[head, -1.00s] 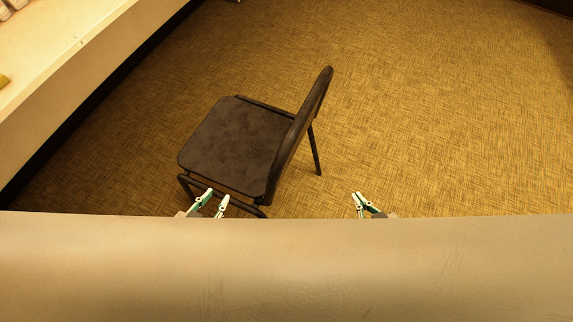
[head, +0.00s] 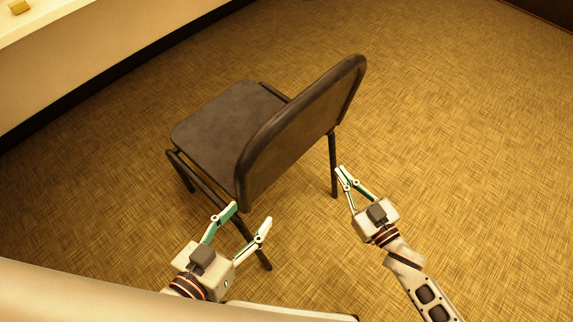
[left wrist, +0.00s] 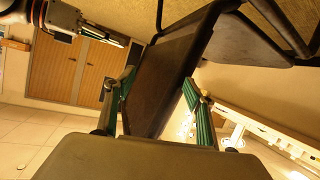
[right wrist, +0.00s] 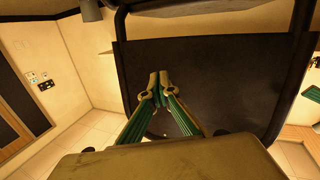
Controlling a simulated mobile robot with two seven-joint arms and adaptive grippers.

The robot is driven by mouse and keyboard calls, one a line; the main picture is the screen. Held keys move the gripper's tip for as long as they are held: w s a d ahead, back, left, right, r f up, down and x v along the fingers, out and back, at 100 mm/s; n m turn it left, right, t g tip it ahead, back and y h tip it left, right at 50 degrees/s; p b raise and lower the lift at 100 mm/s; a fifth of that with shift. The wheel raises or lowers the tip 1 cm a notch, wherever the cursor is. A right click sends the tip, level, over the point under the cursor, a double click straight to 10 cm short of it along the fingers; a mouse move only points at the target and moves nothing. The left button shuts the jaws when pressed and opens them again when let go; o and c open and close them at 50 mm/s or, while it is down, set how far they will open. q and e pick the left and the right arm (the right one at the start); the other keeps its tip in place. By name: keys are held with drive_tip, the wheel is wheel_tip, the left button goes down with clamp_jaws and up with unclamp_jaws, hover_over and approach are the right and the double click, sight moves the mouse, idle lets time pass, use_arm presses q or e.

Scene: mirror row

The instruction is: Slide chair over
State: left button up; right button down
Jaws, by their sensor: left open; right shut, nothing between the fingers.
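A dark brown chair (head: 225,125) stands upright on the floor, its backrest (head: 300,130) turned toward me and the right. My left gripper (head: 252,214) is open just below the backrest's near lower corner, in front of a chair leg. In the left wrist view a dark chair panel (left wrist: 170,80) shows between its spread fingers; I cannot tell whether they touch it. My right gripper (head: 341,170) is shut and empty, close to the right-hand chair leg in the picture. In the right wrist view its closed fingertips (right wrist: 158,76) lie in front of a dark chair panel (right wrist: 215,70).
A pale counter (head: 80,60) runs along the upper left, with a small yellow object (head: 19,7) on it. The patterned yellow-brown floor (head: 450,110) is clear to the right of and beyond the chair. A pale edge (head: 60,290) crosses the lower left.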

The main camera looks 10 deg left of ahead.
drive_tip(key=s+a+f+n+g+y+b, duration=0.15)
drive_tip(key=f+b, duration=0.25)
drive_tip(key=f, duration=0.4)
drive_tip(key=a+f+n+g+y+b, duration=0.1)
drive_tip(key=a+f+g+y+b, duration=0.2)
drive_tip(key=f, duration=0.5)
use_arm(q)
drive_tip(key=s+d+f+n+b, duration=0.2)
drive_tip(key=d+f+n+b, duration=0.1)
drive_tip(key=f, duration=0.3)
drive_tip(key=shift+s+d+n+h, duration=0.3)
drive_tip(key=shift+d+n, duration=0.05)
drive_tip(key=shift+n, duration=0.35)
use_arm(e)
drive_tip(key=w+x, duration=0.1)
drive_tip(key=x, duration=1.1)
drive_tip(key=shift+w+r, duration=0.25)
drive_tip(key=shift+w, duration=0.05)
use_arm(q)
drive_tip(key=shift+w+a, duration=0.1)
use_arm(e)
drive_tip(key=shift+w+a+t, duration=0.1)
drive_tip(key=shift+t, duration=0.15)
